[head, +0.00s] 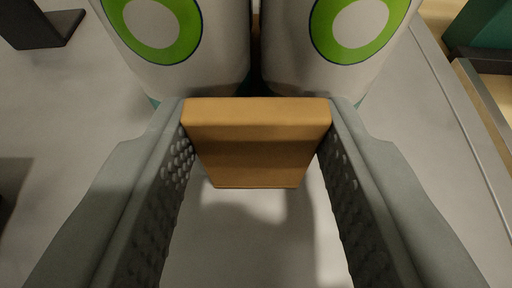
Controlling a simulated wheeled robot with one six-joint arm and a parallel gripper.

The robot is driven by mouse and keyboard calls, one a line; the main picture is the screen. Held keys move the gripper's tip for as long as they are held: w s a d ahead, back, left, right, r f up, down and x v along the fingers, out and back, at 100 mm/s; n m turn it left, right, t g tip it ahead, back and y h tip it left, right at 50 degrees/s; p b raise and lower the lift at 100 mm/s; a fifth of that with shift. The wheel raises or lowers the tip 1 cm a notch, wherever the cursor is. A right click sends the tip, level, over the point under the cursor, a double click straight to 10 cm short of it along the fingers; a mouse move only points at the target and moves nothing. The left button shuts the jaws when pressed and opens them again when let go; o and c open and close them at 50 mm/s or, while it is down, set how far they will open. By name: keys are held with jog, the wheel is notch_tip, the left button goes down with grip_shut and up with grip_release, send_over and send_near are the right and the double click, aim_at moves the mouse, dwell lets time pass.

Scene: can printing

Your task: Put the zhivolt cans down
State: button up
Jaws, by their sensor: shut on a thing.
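Two white cans with green ring labels stand side by side at the top of the head view, the left can (190,72) and the right can (318,75). Their tops are cut off by the frame. My gripper (257,125) is shut on an orange-brown wooden block (257,140), with one grey finger on each side of it. The block is just in front of the cans, close to both. I cannot tell whether it is joined to them or whether the cans touch the surface below.
A pale grey surface (60,130) lies beneath, with open room at the left. A dark bracket-like object (38,28) is at the top left. A raised edge (465,115) runs along the right, with a wooden strip and a dark green object (487,28) beyond it.

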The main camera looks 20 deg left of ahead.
jog(key=o, duration=1)
jog(key=shift+s+r, duration=0.1)
jog(key=shift+r, duration=0.05)
jog(key=v, duration=1.1)
jog(key=shift+s+r, duration=0.15)
jog(key=shift+s, duration=0.2)
jog(key=shift+d, duration=0.1)
